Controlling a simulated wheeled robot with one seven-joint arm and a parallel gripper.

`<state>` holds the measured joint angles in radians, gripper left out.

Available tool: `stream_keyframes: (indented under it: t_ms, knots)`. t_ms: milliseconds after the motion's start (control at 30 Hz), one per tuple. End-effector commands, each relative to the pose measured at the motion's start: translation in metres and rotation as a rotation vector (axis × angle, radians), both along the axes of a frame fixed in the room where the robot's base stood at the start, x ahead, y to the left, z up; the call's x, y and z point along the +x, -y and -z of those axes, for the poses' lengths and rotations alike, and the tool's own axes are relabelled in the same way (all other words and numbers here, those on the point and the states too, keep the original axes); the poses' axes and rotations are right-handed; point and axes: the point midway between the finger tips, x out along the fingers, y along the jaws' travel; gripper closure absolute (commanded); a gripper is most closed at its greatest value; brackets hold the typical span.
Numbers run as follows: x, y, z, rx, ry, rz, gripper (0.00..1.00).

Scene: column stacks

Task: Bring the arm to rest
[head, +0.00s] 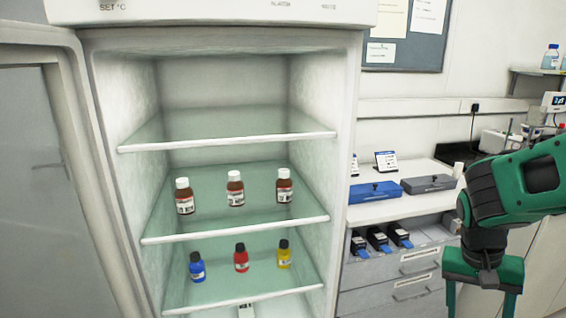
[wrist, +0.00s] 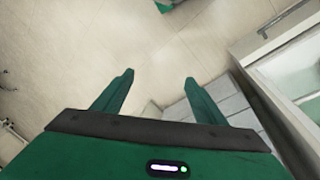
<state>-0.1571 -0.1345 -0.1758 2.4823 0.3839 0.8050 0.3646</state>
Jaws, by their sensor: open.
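My arm (head: 505,190) is green and black and reaches in from the right edge of the head view. My gripper (head: 482,300) hangs downward in front of the counter drawers, to the right of the open cabinet. In the wrist view, my gripper (wrist: 158,80) shows two green fingers spread apart with nothing between them. Below the fingers is bare tiled floor (wrist: 100,40).
An open white cabinet (head: 350,150) has glass shelves with brown bottles (head: 235,190) above and blue, red (head: 241,258) and yellow bottles below. Its door (head: 85,170) stands open at left. A counter with a blue case (head: 375,191) and a grey case (head: 428,184) stands behind my arm.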

Motion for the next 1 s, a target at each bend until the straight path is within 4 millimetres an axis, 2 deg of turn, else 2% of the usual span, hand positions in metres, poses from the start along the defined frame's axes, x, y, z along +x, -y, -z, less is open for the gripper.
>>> stream_keyframes:
  t_ms: [33, 200, 400, 567, 800, 867, 933, 967, 1000]
  knots:
    - [-0.014, 0.007, -0.008, 0.032, 0.006, 0.006, 0.34]
    - [-0.061, 0.016, -0.029, 0.138, 0.014, -0.023, 0.34]
    - [-0.103, 0.015, -0.044, 0.222, 0.039, -0.071, 0.34]
    - [-0.117, 0.012, -0.048, 0.249, 0.049, -0.095, 0.34]
    - [-0.119, 0.011, -0.049, 0.254, 0.05, -0.1, 0.34]
    - [-0.119, 0.011, -0.049, 0.253, 0.049, -0.1, 0.46]
    - [-0.119, 0.011, -0.049, 0.252, 0.05, -0.099, 0.63]
    - [-0.119, 0.011, -0.049, 0.252, 0.05, -0.099, 0.69]
    - [-0.119, 0.011, -0.048, 0.252, 0.05, -0.099, 0.69]
